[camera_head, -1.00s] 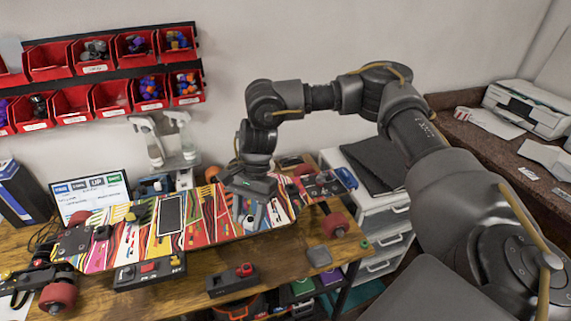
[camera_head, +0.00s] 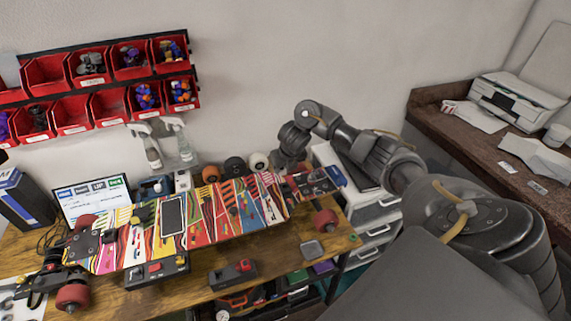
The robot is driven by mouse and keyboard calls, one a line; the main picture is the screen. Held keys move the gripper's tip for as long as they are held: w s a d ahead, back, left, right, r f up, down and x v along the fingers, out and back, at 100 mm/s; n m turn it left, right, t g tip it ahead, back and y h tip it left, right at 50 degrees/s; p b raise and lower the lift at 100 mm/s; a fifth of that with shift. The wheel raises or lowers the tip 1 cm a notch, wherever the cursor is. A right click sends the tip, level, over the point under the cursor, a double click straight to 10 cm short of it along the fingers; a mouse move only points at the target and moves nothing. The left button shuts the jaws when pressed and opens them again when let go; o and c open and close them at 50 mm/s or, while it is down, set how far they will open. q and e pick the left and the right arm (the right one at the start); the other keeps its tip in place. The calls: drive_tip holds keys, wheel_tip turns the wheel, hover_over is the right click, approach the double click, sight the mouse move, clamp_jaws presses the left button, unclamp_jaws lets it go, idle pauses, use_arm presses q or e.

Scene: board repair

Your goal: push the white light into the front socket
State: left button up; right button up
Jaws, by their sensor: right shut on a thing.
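A long board with a bright striped deck (camera_head: 233,210) lies across the workbench, with red wheels under its ends. Its right end carries a dark plate (camera_head: 318,181). My right gripper (camera_head: 289,166) is at the far side of the board near this right end, pointing down, mostly hidden by the wrist and the board. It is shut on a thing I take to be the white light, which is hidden. The front socket cannot be made out. My left gripper is not in view.
Orange, black and white wheels (camera_head: 259,161) stand behind the board. A black box with a red switch (camera_head: 232,273) and a small grey block (camera_head: 312,249) are on the bench in front. Red bins (camera_head: 110,103) hang on the wall. A white drawer unit (camera_head: 376,219) stands right of the bench.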

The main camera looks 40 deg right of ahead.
sight(287, 173)
drive_tip(key=shift+s+d+f, duration=0.1)
drive_tip(key=shift+d, duration=0.2)
drive_tip(key=shift+f, duration=0.2)
wheel_tip(287, 173, down, 4)
drive_tip(key=b, duration=0.4)
drive_tip(key=shift+f+b, duration=0.45)
drive_tip(key=shift+f, duration=0.05)
drive_tip(key=shift+f+b, duration=0.7)
drive_tip(key=shift+f, duration=0.25)
idle(2.5)
drive_tip(key=o, duration=1.4)
drive_tip(key=shift+c, duration=0.2)
